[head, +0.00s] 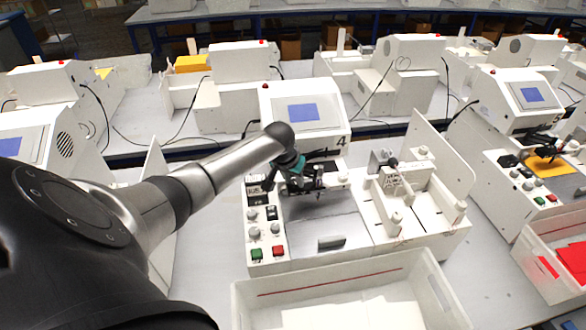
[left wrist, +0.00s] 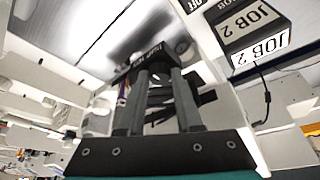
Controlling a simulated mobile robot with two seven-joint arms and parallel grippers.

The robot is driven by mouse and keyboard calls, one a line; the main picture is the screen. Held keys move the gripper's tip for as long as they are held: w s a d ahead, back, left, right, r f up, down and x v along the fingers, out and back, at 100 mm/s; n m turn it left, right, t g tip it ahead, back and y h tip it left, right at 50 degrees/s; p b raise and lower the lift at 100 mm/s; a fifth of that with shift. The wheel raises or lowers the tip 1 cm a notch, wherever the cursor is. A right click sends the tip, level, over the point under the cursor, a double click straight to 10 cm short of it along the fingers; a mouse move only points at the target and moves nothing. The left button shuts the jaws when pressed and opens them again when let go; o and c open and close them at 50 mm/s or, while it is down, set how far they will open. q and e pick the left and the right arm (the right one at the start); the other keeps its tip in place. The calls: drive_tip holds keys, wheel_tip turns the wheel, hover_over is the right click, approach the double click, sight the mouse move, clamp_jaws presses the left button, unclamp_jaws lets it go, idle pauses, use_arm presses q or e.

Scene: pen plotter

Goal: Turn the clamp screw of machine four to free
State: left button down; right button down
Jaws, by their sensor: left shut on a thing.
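Machine four (head: 305,115) is a white plotter with a blue screen and a black "4" on its front. My left gripper (head: 306,182) is at its dark pen carriage, just below the screen housing and above the grey plate. In the left wrist view, the gripper's two dark fingers (left wrist: 158,82) are shut on a small dark part, which I take to be the clamp screw. A black block with small white lettering (left wrist: 148,56) lies just beyond the fingertips. The fingers hide most of the screw, so its turn position cannot be read. My right gripper is not in view.
Machine four's control panel (head: 265,235) has knobs, green and red buttons. A white fixture (head: 405,195) with an upright panel stands at right. A white bin (head: 350,295) sits in front. "JOB 2" labels (left wrist: 262,45) show close beside the gripper in the left wrist view.

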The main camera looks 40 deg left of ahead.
use_arm(q)
drive_tip(key=n, duration=0.1)
drive_tip(key=n+y, duration=0.1)
drive_tip(key=n, duration=0.1)
drive_tip(key=n+g, duration=0.1)
drive_tip(key=shift+w+d+n, duration=0.15)
drive_tip(key=shift+d+n, duration=0.1)
drive_tip(key=shift+n, duration=0.15)
drive_tip(key=shift+w+n+g+y, duration=0.1)
drive_tip(key=shift+n+g+y, duration=0.3)
drive_tip(key=shift+n, duration=0.75)
drive_tip(key=shift+n+g+y, duration=0.3)
drive_tip(key=shift+n+y, duration=0.1)
drive_tip(key=shift+n, duration=0.75)
drive_tip(key=c, duration=0.6)
unclamp_jaws()
drive_tip(key=shift+r, duration=0.1)
drive_tip(key=shift+d+r, duration=0.25)
drive_tip(key=shift+r, duration=0.25)
drive_tip(key=v, duration=1.4)
drive_tip(key=shift+b, duration=0.3)
